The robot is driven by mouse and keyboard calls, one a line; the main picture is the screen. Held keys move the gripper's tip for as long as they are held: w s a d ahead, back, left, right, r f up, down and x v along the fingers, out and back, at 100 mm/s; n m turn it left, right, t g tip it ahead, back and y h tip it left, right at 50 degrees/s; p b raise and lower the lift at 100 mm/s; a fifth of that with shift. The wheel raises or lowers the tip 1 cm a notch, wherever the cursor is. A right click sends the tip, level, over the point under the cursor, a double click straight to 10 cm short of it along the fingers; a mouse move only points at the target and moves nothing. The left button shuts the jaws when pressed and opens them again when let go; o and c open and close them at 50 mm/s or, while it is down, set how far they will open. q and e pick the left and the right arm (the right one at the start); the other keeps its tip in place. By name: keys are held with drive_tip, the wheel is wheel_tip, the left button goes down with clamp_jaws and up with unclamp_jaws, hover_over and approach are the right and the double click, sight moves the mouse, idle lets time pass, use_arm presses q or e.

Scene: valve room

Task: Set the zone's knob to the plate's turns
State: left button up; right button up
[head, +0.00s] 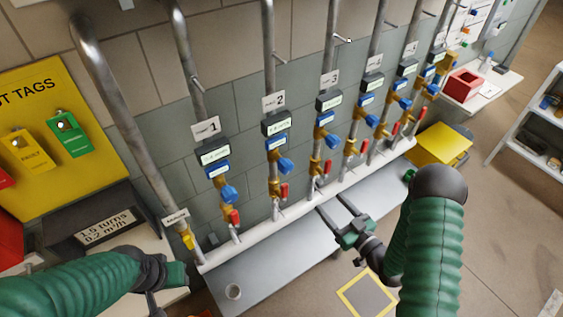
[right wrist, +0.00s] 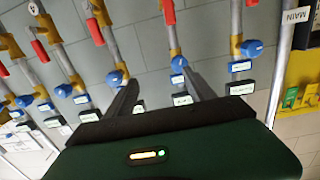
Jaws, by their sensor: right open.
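A white plate (head: 105,226) at the lower left reads "1.5 turns" and "0.2 m³/h". A row of vertical pipes carries numbered zone labels, with label 1 (head: 207,129), label 2 (head: 273,101) and label 3 (head: 329,78) legible. Each has a small display, a blue knob and a red lever; the blue knobs include zone 1's (head: 228,193) and zone 2's (head: 286,165). My right gripper (head: 332,203) is open and empty, in front of and below the row. In the right wrist view, a blue knob (right wrist: 179,63) shows beyond its spread fingers (right wrist: 160,77). My left gripper (head: 168,275) is at the lower left, its fingers unclear.
A yellow tag board (head: 45,135) hangs at the left. A yellow box (head: 438,144) and a red bin (head: 464,84) stand at the right. Open floor lies at the lower right.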

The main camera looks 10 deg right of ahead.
drive_tip(key=shift+v, duration=0.8)
drive_tip(key=f+b+v, duration=0.1)
drive_tip(key=b+v, duration=0.1)
drive_tip(key=v, duration=1.5)
drive_tip(key=shift+r, duration=0.35)
drive_tip(key=shift+w+d, duration=0.1)
